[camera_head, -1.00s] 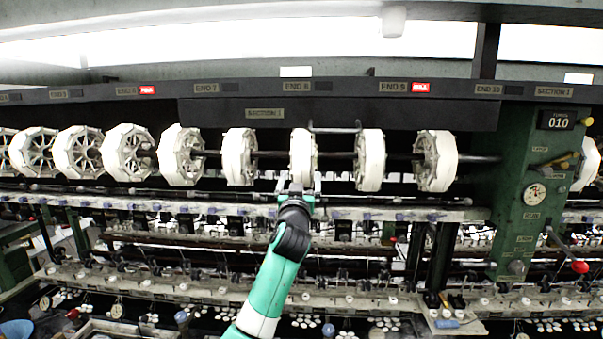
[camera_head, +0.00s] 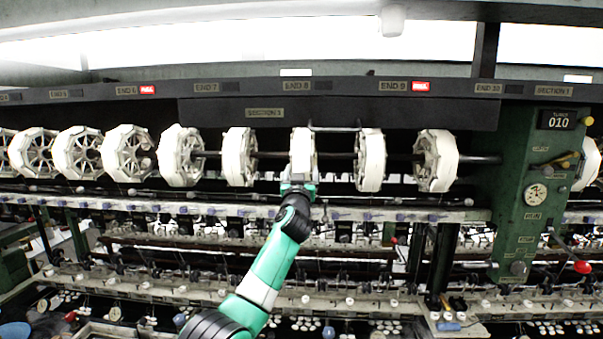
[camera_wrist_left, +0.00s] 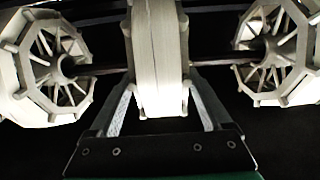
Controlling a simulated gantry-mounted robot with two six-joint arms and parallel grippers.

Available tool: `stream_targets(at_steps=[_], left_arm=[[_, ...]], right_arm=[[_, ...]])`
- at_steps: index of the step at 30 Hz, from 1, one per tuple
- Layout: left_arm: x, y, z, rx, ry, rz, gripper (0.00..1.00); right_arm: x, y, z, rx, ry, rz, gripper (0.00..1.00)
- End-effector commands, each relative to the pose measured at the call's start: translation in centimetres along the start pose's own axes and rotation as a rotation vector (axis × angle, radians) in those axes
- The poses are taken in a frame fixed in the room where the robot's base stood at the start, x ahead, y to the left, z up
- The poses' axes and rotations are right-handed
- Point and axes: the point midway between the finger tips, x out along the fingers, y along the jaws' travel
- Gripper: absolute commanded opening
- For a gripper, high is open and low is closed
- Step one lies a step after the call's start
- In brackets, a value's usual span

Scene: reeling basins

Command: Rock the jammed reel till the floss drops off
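A white reel (camera_head: 302,152), below the END 8 label, sits on the dark shaft in the row of reels. My left gripper (camera_head: 299,180) is at its lower front edge. In the left wrist view the same reel (camera_wrist_left: 160,60) stands upright between the two fingers of my left gripper (camera_wrist_left: 162,95). One finger is on each side, with narrow dark gaps showing, so the gripper looks open around the rim. The fingertips are partly hidden beside the reel. I cannot make out loose floss on it. My right gripper is out of view.
Neighbouring reels (camera_head: 238,157) and (camera_head: 370,160) stand close on both sides along the shaft (camera_head: 335,155). A pale rail (camera_head: 400,214) runs below. A green post (camera_head: 515,200) stands at right.

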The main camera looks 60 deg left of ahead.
Motion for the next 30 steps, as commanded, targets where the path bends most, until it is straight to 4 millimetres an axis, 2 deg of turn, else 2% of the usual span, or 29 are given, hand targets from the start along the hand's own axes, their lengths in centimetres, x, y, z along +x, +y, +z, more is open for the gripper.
stream_targets(at_steps=[1, 6, 30], left_arm=[[-0.01, 0.01, 0.02, 0.000, 0.000, 0.000, 0.44], [-0.01, 0.01, 0.03, 0.001, 0.000, 0.000, 0.16], [0.20, 0.01, -0.95, 0.000, 0.002, 0.001, 0.16]], right_arm=[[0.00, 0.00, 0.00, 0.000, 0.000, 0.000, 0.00], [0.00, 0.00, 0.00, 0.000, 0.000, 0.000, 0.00], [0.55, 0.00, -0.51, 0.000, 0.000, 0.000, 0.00]])
